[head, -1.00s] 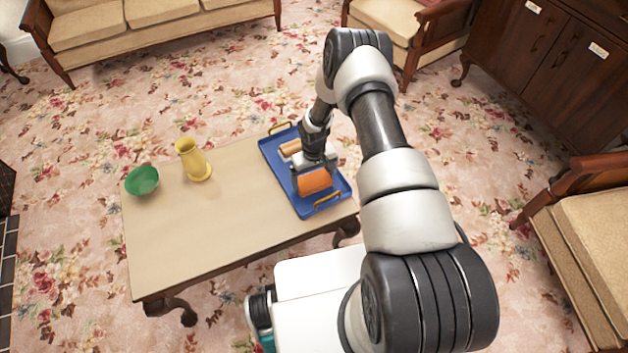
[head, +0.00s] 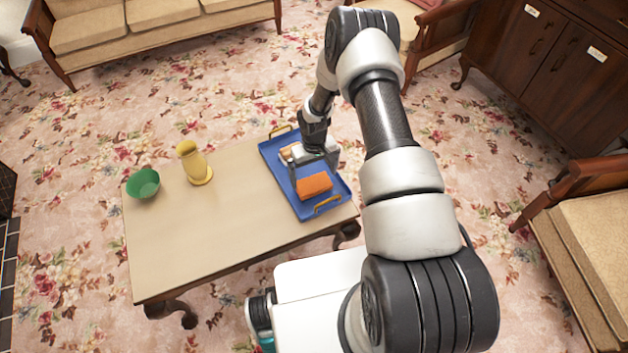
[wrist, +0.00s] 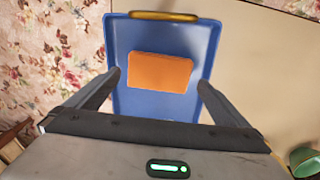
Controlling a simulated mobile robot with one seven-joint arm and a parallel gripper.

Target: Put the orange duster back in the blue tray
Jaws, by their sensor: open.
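The orange duster (head: 314,186) lies in the blue tray (head: 308,209), towards the tray's near end. The tray has yellow handles and sits on the right end of the table. My gripper (head: 316,167) is above the tray, open and empty, apart from the duster. In the wrist view the duster (wrist: 159,73) lies flat on the tray floor (wrist: 135,38), ahead of and between the two spread fingers (wrist: 155,95).
A tan item (head: 287,153) lies in the tray's far part, partly hidden by my gripper. The table's middle is clear.

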